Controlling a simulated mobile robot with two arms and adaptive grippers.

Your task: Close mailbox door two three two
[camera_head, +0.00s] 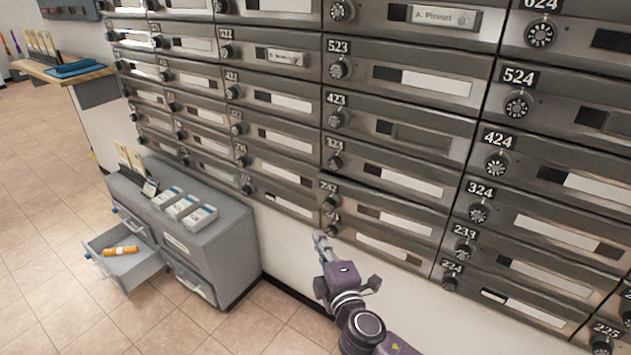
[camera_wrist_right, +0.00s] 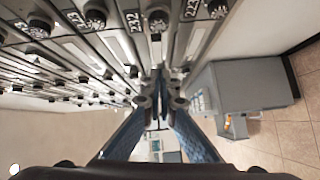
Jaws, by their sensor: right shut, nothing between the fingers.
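Mailbox door 232 (camera_head: 395,219) is a grey metal door low in the middle column, with a round dial and a white label strip. My left gripper is not in view.
A grey cabinet (camera_head: 230,248) stands left of my right gripper, with small stacks on top. Its open drawer (camera_head: 142,268) holds an orange cylinder (camera_head: 121,250). Door 223 (camera_head: 375,247) lies below 232. Tiled floor (camera_head: 60,318) is clear at front left.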

